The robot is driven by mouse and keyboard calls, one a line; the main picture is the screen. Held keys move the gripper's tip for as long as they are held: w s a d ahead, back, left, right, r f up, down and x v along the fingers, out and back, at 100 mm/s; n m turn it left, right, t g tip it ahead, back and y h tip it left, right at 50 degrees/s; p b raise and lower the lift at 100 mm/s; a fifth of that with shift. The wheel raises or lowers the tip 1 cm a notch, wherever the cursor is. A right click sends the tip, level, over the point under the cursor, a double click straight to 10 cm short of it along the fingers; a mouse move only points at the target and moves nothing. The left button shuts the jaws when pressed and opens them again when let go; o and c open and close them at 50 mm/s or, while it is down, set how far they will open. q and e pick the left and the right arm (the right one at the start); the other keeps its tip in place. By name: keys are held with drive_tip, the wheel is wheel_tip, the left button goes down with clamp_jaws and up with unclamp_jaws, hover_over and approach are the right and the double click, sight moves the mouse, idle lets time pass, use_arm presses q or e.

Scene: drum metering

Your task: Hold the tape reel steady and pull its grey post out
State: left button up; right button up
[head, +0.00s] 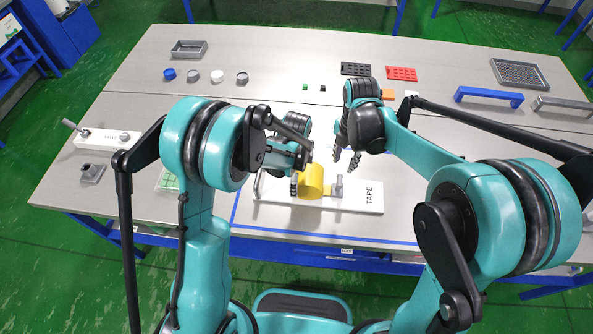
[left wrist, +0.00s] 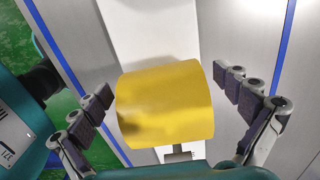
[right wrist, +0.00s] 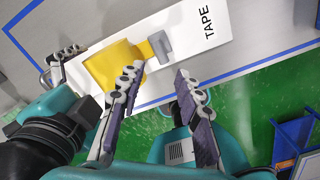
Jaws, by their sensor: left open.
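The yellow tape reel (head: 311,181) lies on its side on a white board marked TAPE (head: 364,198). The grey post (head: 338,187) stands at its right end, with a yellow piece between them in the right wrist view (right wrist: 160,46). My left gripper (left wrist: 162,84) is open, with its fingers on either side of the reel in the left wrist view. Gaps show there, so it does not grip the reel. My right gripper (head: 346,158) is open and empty, above and behind the post in the head view. The post's far end is hidden.
A white board with a grey lever (head: 100,139) stands at the far left. Caps (head: 193,75), a grey tray (head: 189,49), black and red racks (head: 402,74) and a blue bar (head: 488,96) lie farther back. Blue tape borders the work area.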

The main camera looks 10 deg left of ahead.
sight(340, 179)
use_arm(q)
drive_tip(key=shift+f, duration=1.75)
drive_tip(key=c, duration=1.9)
use_arm(e)
drive_tip(key=shift+o, duration=0.4)
drive_tip(key=o, duration=0.5)
wheel_tip(340, 179, down, 11)
drive_tip(key=m, duration=1)
drive_tip(key=shift+f+m, duration=0.2)
drive_tip(key=shift+m, duration=0.2)
